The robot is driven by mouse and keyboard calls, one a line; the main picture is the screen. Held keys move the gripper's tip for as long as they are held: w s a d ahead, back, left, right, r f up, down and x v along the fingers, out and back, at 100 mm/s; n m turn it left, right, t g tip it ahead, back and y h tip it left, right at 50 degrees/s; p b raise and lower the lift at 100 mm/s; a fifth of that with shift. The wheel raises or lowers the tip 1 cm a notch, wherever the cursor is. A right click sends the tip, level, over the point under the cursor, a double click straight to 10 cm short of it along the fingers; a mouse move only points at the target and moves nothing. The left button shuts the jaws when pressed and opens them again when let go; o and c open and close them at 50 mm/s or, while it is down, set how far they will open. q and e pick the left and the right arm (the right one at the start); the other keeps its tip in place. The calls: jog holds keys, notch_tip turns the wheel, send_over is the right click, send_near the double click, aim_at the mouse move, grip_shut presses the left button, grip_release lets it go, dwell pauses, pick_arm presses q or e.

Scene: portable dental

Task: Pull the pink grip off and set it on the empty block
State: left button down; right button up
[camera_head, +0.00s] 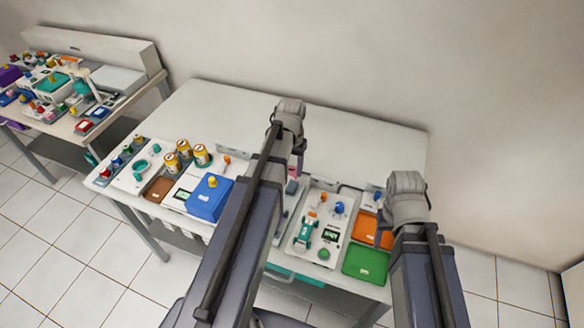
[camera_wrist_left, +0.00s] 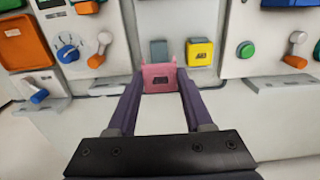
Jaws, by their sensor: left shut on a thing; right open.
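A pink grip (camera_wrist_left: 160,78) with a dark label sits between the fingertips of my left gripper (camera_wrist_left: 158,85) in the left wrist view, and the gripper is shut on it. A bare grey block (camera_wrist_left: 158,49) stands just beyond the pink grip. Beside it on the right is a yellow grip (camera_wrist_left: 200,54) with a label. Whether the pink grip still sits on a block of its own is hidden. In the head view my left gripper (camera_head: 297,168) hangs over the middle of the bench. My right gripper (camera_head: 383,232) is open near the orange and green trays.
A white panel (camera_head: 318,235) with knobs and switches lies on the bench (camera_head: 370,140) right of my left arm. An orange tray (camera_head: 366,228) and a green tray (camera_head: 366,264) are close to my right gripper. A blue box (camera_head: 208,203) and several cans stand left. The bench's back is clear.

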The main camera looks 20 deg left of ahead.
aim_at(292, 186)
pick_arm(q)
jog(key=shift+f, duration=0.2)
pick_arm(e)
jog(key=shift+f, duration=0.2)
pick_arm(q)
notch_tip(292, 186, down, 7)
jog(key=b, duration=0.7)
jog(key=shift+r, duration=0.1)
pick_arm(e)
notch_tip(292, 186, down, 7)
jog(key=shift+r, duration=0.1)
pick_arm(q)
jog(key=shift+c, duration=1.1)
grip_release()
jog(key=shift+r, duration=0.1)
pick_arm(e)
jog(key=shift+r, duration=0.1)
pick_arm(q)
notch_tip(292, 186, up, 8)
jog(key=p, duration=0.7)
jog(key=shift+f+p, duration=0.2)
jog(key=shift+p, duration=0.1)
pick_arm(e)
notch_tip(292, 186, up, 8)
jog(key=shift+f, duration=0.2)
